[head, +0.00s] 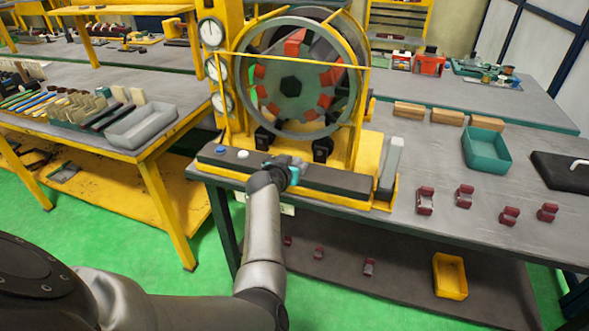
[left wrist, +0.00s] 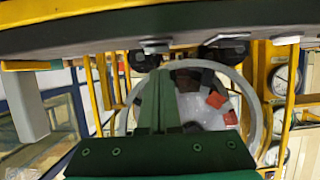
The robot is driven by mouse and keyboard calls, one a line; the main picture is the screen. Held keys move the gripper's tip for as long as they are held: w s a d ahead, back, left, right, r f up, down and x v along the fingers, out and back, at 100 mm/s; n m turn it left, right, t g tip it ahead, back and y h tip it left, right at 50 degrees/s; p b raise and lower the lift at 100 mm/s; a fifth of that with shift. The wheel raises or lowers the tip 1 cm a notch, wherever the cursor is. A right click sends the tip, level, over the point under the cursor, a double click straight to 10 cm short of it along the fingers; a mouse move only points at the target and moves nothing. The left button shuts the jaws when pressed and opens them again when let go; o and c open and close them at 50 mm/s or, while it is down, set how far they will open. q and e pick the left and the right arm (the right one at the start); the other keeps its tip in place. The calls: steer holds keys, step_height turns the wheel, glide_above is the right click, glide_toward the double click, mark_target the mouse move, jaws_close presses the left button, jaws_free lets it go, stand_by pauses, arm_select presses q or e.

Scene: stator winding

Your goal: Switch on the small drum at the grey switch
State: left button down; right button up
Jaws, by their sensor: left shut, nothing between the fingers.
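The drum (head: 290,86), a round cage with red blocks around a dark hub, stands in a yellow frame; it also shows in the left wrist view (left wrist: 216,108). A dark control strip (head: 335,180) runs along the bench edge before it. My left gripper (head: 289,168) is shut and empty over the middle of this strip. In the left wrist view its fingers (left wrist: 158,82) point toward a pale grey knob (left wrist: 155,46) on the strip, possibly the grey switch. I cannot tell whether they touch. In the head view the gripper hides that spot. My right gripper is out of view.
A blue button (head: 220,149) and a white button (head: 243,154) sit left on the strip. A tall grey block (head: 391,165) stands at its right end. Dark red parts (head: 425,201) and a teal tray (head: 486,150) lie right. Gauges (head: 211,33) hang left.

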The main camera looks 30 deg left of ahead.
arm_select(q)
steer(key=shift+f, duration=0.65)
steer(key=shift+s, duration=0.1)
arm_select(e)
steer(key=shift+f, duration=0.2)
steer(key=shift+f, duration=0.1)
arm_select(q)
steer(key=f+b, duration=0.1)
steer(key=b, duration=0.1)
steer(key=t+b, duration=0.1)
steer(key=b, duration=0.2)
steer(key=shift+s+f, duration=0.2)
steer(key=shift+f, duration=0.15)
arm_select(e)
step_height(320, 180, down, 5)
arm_select(q)
steer(key=shift+w+r+p, duration=0.1)
steer(key=shift+r+p, duration=0.65)
steer(key=shift+p, duration=0.05)
steer(key=p+v, duration=0.4)
steer(key=v, duration=0.7)
steer(key=shift+r+p, duration=0.3)
steer(key=shift+r, duration=0.05)
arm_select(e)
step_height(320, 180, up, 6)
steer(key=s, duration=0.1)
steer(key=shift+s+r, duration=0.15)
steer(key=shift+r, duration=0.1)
